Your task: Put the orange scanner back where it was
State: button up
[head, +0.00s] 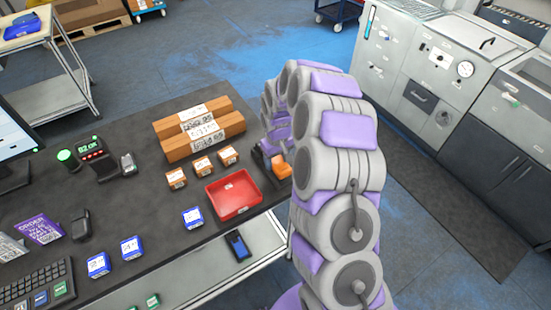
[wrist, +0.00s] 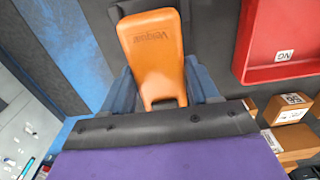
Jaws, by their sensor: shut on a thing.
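The orange scanner (head: 281,167) is at the right end of the dark table, to the right of the red tray (head: 233,212). In the wrist view the scanner (wrist: 153,50) fills the upper middle, with dark lettering on its orange back. My gripper (wrist: 160,88) is shut on the scanner, with a blue finger on each side of it. In the head view my gripper (head: 272,163) is partly hidden by my arm. A dark piece (wrist: 145,6) shows at the scanner's far end; I cannot tell if it is a holder or whether the scanner touches the table.
Three small boxes (head: 203,166) and several long cartons (head: 203,133) stand behind and left of the red tray. Blue-labelled items, a keyboard (head: 35,290) and a monitor (head: 15,140) occupy the left. Grey machines (head: 440,85) stand beyond the aisle.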

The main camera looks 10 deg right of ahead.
aim_at(277, 160)
jog(key=shift+d+f, duration=0.1)
jog(key=o, duration=1.2)
notch_tip(277, 160, up, 12)
jog(key=p, duration=0.2)
jog(key=s+a+r, duration=0.2)
jog(key=s+r, duration=0.6)
jog(key=s, duration=0.1)
jog(key=s+r+m, duration=0.1)
jog(key=s, duration=0.9)
jog(key=s+r+m+g, duration=0.1)
jog(key=s+r, duration=0.1)
jog(key=s, duration=0.8)
jog(key=s+d+r+m, duration=0.1)
jog(key=s, duration=1)
jog(key=shift+s+r+m+g, duration=0.1)
jog(key=shift+r+m+g, duration=0.1)
jog(key=shift+m+g, duration=0.15)
